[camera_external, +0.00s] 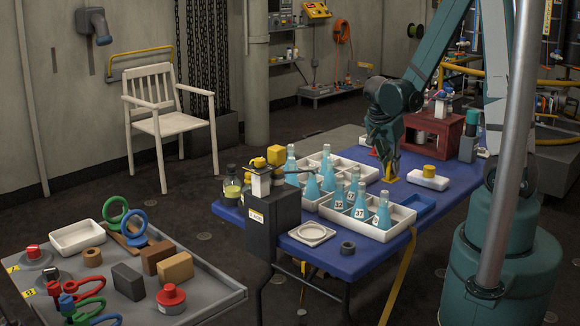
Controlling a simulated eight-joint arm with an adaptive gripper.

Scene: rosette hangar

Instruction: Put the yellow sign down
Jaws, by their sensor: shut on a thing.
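The small yellow sign (389,174) is below my gripper, over the blue table, just right of the trays of flasks. My gripper (385,154) points straight down and is shut on the sign's upper part. The fingers hide some of the sign. I cannot tell whether its lower edge touches the table.
The blue-topped table (345,262) carries white divided trays (398,222) with several blue flasks. A white block with a yellow top (428,175) is close on the right. A dark red shelf (432,142) stands behind it. A grey bench (215,297) is at front left.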

